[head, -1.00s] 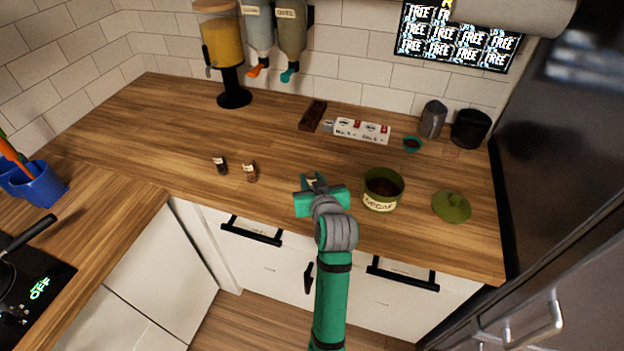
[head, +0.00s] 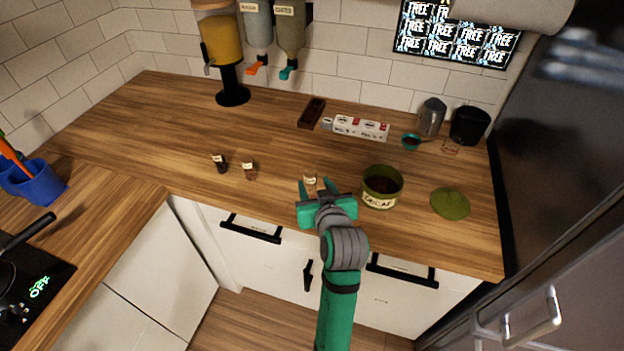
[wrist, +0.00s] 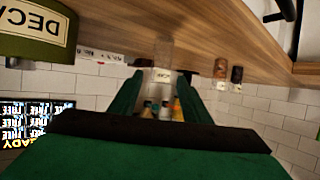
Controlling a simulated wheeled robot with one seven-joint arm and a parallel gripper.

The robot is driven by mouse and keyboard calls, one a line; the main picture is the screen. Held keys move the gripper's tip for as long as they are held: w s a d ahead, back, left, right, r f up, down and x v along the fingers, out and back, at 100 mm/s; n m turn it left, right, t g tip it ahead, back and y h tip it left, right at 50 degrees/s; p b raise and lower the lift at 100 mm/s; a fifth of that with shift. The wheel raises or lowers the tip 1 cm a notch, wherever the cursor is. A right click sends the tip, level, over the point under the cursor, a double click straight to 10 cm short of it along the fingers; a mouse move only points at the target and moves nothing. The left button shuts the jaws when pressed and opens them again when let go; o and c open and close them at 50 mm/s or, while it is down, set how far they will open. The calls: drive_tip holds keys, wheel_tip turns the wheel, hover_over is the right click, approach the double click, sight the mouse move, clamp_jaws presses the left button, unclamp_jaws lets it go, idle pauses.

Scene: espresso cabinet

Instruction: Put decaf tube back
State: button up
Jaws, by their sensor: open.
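A small clear tube (head: 310,183) with a pale label stands upright on the wooden counter. In the wrist view the tube (wrist: 164,52) shows between my fingertips, and its label seems to read decaf. My gripper (head: 320,186) is open with its fingers pointing toward the tube. I cannot tell whether the fingers touch it. A green canister (head: 380,200) labelled decaf stands open just to the right, with dark contents. Its green lid (head: 450,204) lies on the counter further right. A white rack (head: 360,128) with round marks lies near the back wall.
Two small dark-filled tubes, one (head: 220,163) and another (head: 249,171), stand to the left. A brown block (head: 312,113), a teal bowl (head: 411,142), a metal jug (head: 431,117) and a black container (head: 469,126) stand toward the back. The left middle counter is clear.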

drive_tip(key=v, duration=0.6)
idle(0.5)
